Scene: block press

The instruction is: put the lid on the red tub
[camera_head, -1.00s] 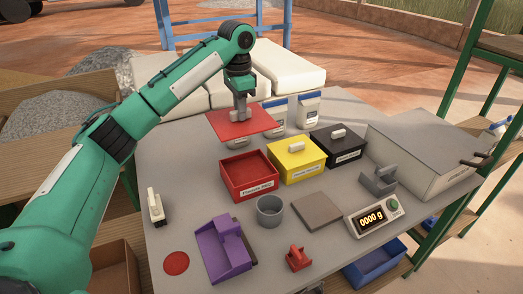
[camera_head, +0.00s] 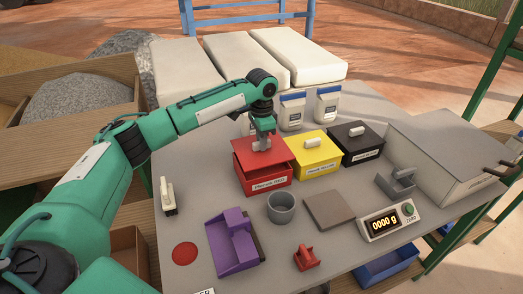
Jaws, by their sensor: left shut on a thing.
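The red tub (camera_head: 266,183) stands on the grey table, left of the yellow tub, with a label on its front. The red lid (camera_head: 279,156) lies over the tub's top, looking slightly askew, with a dark gap at the front left. I cannot tell whether it rests fully on the rim. My left gripper (camera_head: 262,145) is above the tub, shut on the lid's handle, which the fingers mostly hide. My right gripper is not in view.
The yellow tub (camera_head: 316,160) and black tub (camera_head: 361,148) stand to the right with lids on. A grey cup (camera_head: 281,209), brown plate (camera_head: 330,211), purple holder (camera_head: 232,246) and scale (camera_head: 389,222) are in front.

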